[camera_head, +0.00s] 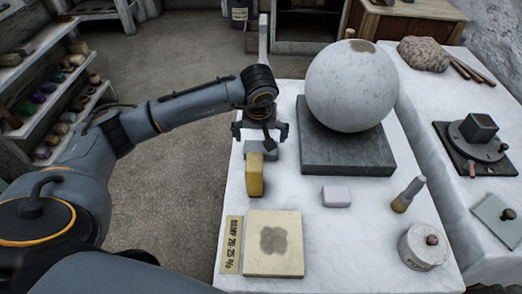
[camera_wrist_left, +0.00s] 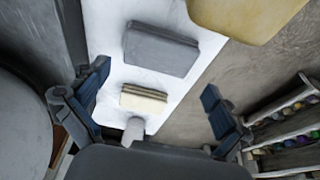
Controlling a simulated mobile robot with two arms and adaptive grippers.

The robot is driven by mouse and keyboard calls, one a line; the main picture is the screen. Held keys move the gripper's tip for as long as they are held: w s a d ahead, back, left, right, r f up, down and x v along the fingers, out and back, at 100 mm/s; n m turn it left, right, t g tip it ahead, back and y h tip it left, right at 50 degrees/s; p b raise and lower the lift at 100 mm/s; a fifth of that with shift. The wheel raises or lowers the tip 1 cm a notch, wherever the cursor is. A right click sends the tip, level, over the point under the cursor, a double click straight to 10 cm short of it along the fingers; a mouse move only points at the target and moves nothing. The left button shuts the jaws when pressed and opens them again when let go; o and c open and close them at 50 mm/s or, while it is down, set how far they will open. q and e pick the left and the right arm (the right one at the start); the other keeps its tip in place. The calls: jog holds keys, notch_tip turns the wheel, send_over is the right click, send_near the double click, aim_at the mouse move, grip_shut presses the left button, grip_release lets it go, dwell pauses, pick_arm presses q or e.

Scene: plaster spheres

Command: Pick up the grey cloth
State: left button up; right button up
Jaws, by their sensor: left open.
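The grey cloth (camera_head: 262,148) lies folded flat on the white table, partly covered by my left gripper in the head view. In the left wrist view the grey cloth (camera_wrist_left: 160,50) is a thick folded rectangle, wholly visible. My left gripper (camera_head: 262,134) is open and empty, pointing down above the table near the far side of the cloth. In the left wrist view its fingers (camera_wrist_left: 155,85) are spread wide, with the cloth above the middle of the gap. I cannot tell the exact height. My right gripper is not in view.
A yellow block (camera_head: 255,176) stands just nearer than the cloth. A cream folded cloth (camera_wrist_left: 143,100) lies beyond it. A large plaster sphere (camera_head: 351,86) on a dark slab (camera_head: 345,158) is to the right. Shelves (camera_head: 40,120) stand left across open floor.

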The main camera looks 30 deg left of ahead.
aim_at(261, 147)
pick_arm(q)
jog(key=shift+f, duration=0.55)
jog(key=b+x, duration=0.1)
jog(key=x, duration=0.1)
jog(key=shift+w+f, duration=0.1)
jog(key=shift+f, duration=0.25)
jog(key=shift+w+f, duration=0.1)
jog(key=shift+f, duration=0.4)
jog(key=shift+w+f, duration=0.15)
jog(key=c, duration=0.8)
jog(key=shift+a+r+p, duration=0.1)
jog(key=shift+r+p, duration=0.25)
jog(key=shift+r, duration=1.15)
notch_tip(261, 147, up, 7)
jog(key=p, duration=0.1)
jog(key=o, duration=0.6)
jog(key=c, duration=0.5)
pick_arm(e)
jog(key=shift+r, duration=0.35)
